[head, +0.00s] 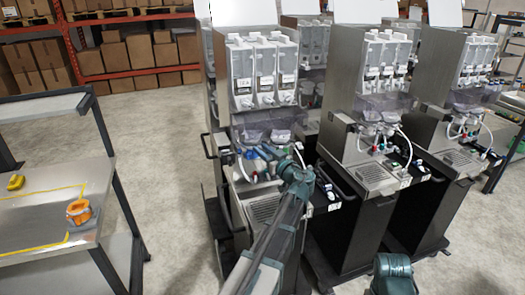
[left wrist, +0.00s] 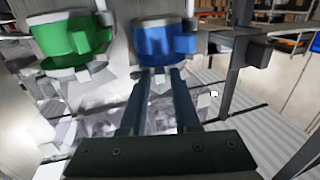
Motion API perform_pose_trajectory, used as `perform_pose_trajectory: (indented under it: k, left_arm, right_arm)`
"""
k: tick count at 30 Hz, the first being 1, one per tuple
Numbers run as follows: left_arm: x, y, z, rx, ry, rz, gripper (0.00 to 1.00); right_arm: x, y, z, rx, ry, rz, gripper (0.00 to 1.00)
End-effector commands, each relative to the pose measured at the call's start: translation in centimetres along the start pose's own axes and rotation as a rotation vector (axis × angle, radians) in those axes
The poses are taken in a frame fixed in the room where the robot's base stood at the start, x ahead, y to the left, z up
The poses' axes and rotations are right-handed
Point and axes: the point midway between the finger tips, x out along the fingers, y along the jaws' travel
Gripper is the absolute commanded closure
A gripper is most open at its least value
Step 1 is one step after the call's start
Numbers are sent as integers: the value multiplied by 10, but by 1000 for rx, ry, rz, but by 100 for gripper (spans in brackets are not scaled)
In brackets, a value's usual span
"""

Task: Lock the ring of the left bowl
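In the left wrist view a blue ring (left wrist: 165,43) with a side tab and a pale rim sits straight ahead of my left gripper (left wrist: 163,74). A green ring (left wrist: 72,40) of like shape is to its left. The two fingers are apart, with nothing seen held between them; their tips reach the blue ring's lower edge, and I cannot tell whether they touch it. In the head view my left gripper (head: 268,152) is at the front of the nearest dispenser (head: 264,70), below its clear bowls, and partly hides the rings. My right gripper is out of view.
More dispensers (head: 382,65) stand to the right on dark carts. A steel bench (head: 35,235) at the left holds an orange item (head: 80,212) and a yellow item (head: 16,182). Box shelves are behind; the floor between bench and dispenser is clear.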

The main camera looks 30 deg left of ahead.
Motion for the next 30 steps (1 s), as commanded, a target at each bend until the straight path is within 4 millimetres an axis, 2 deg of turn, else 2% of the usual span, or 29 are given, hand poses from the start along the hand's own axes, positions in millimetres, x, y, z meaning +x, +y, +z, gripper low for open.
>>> perform_pose_trajectory:
  k: [8,12,13,23,30]
  left_arm:
    - [1,0,0,0,0,0,72]
    - [1,0,0,0,0,0,97]
    - [1,0,0,0,0,0,100]
    - [0,-1,0,0,0,5,100]
    - [-1,-11,0,0,0,88,100]
  right_arm:
    - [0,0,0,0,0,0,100]
    - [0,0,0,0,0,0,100]
    - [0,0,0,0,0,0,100]
    - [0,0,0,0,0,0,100]
    - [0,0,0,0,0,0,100]
